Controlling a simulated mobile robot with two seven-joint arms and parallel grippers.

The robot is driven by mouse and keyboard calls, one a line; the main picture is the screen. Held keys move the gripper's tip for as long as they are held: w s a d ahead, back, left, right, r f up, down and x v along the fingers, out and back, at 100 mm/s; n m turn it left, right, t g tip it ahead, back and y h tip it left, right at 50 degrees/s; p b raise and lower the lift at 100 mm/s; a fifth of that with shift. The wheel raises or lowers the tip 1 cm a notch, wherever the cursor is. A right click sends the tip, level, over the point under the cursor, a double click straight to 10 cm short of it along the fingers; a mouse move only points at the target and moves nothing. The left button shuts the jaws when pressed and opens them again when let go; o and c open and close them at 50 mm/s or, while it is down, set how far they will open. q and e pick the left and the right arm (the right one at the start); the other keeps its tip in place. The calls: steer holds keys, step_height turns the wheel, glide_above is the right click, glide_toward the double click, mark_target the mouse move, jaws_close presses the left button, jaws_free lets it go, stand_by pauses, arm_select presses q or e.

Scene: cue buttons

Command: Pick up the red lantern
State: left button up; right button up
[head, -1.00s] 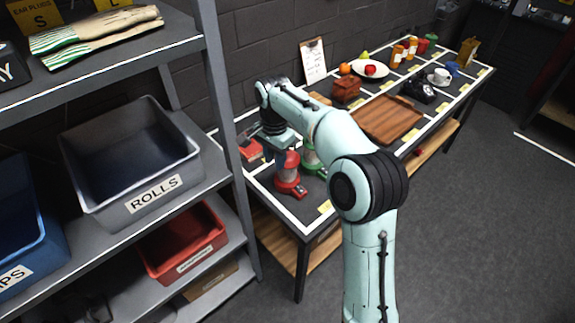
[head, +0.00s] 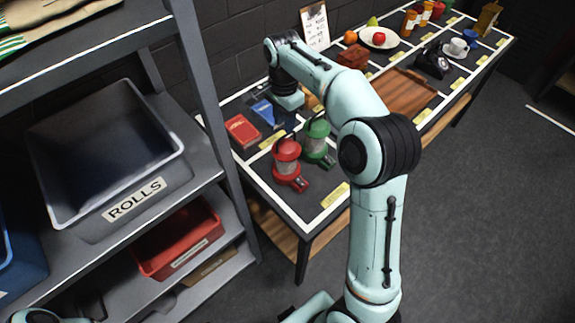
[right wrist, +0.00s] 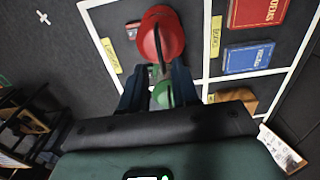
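The red lantern (head: 287,165) stands upright on the near end of the display table. In the right wrist view, its red top (right wrist: 162,33) is just beyond the fingertips. A green lantern (head: 317,142) stands beside it, to the right and behind; in the right wrist view, its green part (right wrist: 163,94) shows between the fingers. My right gripper (head: 289,102) is behind and above the red lantern in the head view. In the right wrist view, my right gripper (right wrist: 157,78) has its fingers apart with nothing clearly held. My left gripper is not visible.
A red book (head: 241,130) and a blue book (head: 268,112) lie left of the lanterns. A wooden tray (head: 404,92) and a telephone (head: 433,62) are farther along the table. A shelf with a grey ROLLS bin (head: 105,160) stands at the left.

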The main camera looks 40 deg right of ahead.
mark_target(291, 160)
steer(key=shift+w+d+f, duration=0.1)
steer(key=shift+w+f, duration=0.1)
steer(key=shift+f, duration=1)
steer(key=f, duration=0.4)
steer(key=shift+s+d+f+b, duration=0.2)
steer(key=shift+s+b, duration=0.05)
steer(key=shift+b, duration=0.15)
steer(key=shift+w, duration=0.1)
jaws_close()
steer(key=shift+r, duration=0.1)
